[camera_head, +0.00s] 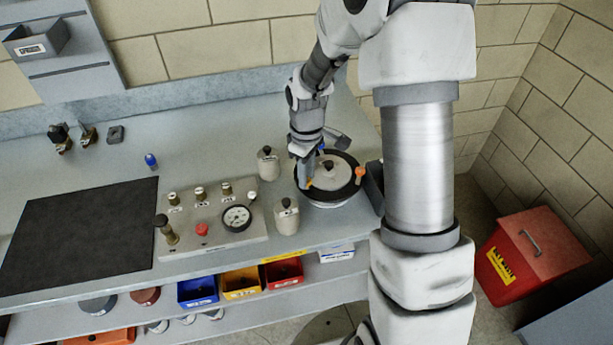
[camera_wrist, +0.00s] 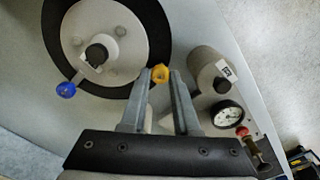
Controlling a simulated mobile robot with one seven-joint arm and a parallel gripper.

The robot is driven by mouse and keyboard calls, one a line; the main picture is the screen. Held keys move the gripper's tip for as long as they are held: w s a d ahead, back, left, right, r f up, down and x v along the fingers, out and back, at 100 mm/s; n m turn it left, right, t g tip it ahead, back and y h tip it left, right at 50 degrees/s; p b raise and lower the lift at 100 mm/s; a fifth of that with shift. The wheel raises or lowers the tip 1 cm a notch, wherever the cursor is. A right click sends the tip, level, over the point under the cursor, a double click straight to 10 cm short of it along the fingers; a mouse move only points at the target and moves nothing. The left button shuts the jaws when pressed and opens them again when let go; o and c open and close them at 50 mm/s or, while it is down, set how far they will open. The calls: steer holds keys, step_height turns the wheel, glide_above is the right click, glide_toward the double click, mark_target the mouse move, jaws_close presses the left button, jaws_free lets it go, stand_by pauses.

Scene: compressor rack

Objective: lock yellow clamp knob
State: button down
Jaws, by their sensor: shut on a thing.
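The yellow clamp knob (camera_wrist: 160,75) sits at the edge of the round pot's black rim, between my fingertips in the wrist view. In the head view only a bit of yellow (camera_head: 309,184) shows below my gripper (camera_head: 304,174). My gripper (camera_wrist: 160,82) is shut on the knob, one finger on each side. The pot has a pale lid (camera_head: 330,180) with a black centre knob (camera_wrist: 97,53) and a wide black rim (camera_head: 346,193). A blue knob (camera_wrist: 66,90) and an orange knob (camera_head: 360,171) sit at other points of the rim.
A grey panel (camera_head: 250,243) with a gauge (camera_head: 236,218) and valves stands left of the pot. Two small grey canisters (camera_head: 268,164) (camera_head: 287,216) stand close by. A black mat (camera_head: 80,235) lies at the left. Coloured bins (camera_head: 241,283) sit on the shelf below.

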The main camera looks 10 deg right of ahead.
steer(key=m+b, duration=0.1)
steer(key=m, duration=0.3)
steer(key=shift+m, duration=0.3)
steer(key=m, duration=0.4)
steer(key=shift+m+b, duration=0.4)
steer(key=c, duration=0.6)
jaws_free()
steer(key=shift+c, duration=0.2)
steer(key=shift+r, duration=0.1)
step_height(320, 180, up, 17)
steer(key=p, duration=0.1)
steer(key=shift+r, duration=0.15)
